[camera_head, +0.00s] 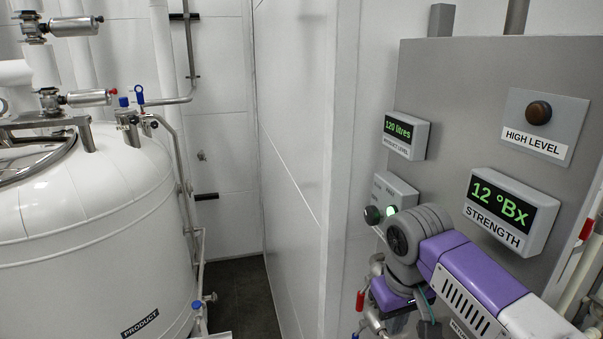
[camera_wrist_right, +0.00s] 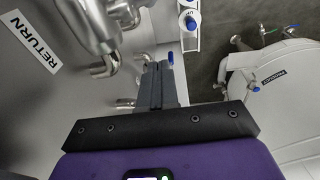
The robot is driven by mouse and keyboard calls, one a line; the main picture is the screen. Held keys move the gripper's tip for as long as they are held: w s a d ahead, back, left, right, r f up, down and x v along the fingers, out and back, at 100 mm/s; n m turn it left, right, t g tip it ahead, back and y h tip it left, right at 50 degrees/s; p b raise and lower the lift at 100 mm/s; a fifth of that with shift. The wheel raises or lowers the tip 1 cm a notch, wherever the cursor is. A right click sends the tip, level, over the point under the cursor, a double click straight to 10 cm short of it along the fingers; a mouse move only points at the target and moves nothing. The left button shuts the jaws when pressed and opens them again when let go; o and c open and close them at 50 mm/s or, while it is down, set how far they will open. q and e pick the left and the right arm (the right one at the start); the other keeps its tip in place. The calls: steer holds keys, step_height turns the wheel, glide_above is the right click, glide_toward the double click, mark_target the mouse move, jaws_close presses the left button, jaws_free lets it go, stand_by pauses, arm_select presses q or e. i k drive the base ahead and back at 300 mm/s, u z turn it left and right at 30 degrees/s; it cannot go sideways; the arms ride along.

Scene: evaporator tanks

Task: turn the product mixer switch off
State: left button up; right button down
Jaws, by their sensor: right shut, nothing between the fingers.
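The switch box (camera_head: 397,187) is a small grey box on the panel. Its two small labels are too small to read. A dark round knob (camera_head: 373,215) sticks out at its lower left, with a green-lit spot (camera_head: 390,210) beside it. My right wrist covers the box's lower right part. In the wrist view my right gripper (camera_wrist_right: 158,72) is shut and empty, its two grey fingers together. The switch box does not show in that view. In the head view the fingers are hidden; my purple hand is below the box. My left gripper is not in view.
The grey panel (camera_head: 445,90) also carries a level display (camera_head: 406,136), a strength display (camera_head: 511,212) and a brown high level lamp (camera_head: 538,111). Pipes with valves (camera_head: 361,300) run below the box. A white product tank (camera_head: 90,230) stands left, with open floor (camera_head: 245,295) between.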

mark_target(372, 215)
steer(key=k, duration=1)
